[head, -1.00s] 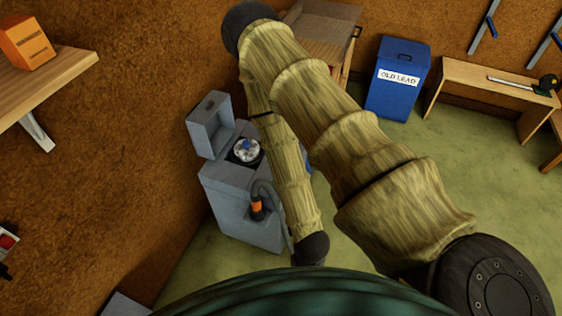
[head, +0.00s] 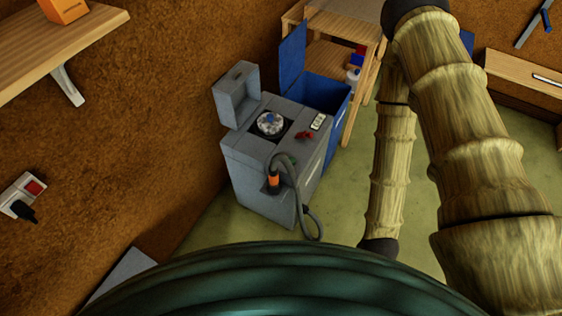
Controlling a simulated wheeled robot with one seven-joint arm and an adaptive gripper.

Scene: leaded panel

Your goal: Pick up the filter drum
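A round pale drum with a blue knob on top (head: 270,122), which looks like the filter drum, sits in the dark square opening in the top of a grey cabinet (head: 245,180). The cabinet's lid (head: 237,95) stands open at the back left. Most of the drum is hidden inside the cabinet; only its top shows. My arm crosses the right side of the view, clear of the drum in the picture. My gripper is not in view.
A hose with an orange collar (head: 273,181) hangs at the cabinet's front. A red handle (head: 304,135) is on its top. A blue bin (head: 325,98) with a raised lid and a wooden shelf (head: 335,58) stand behind. A wall shelf (head: 60,45) juts out upper left.

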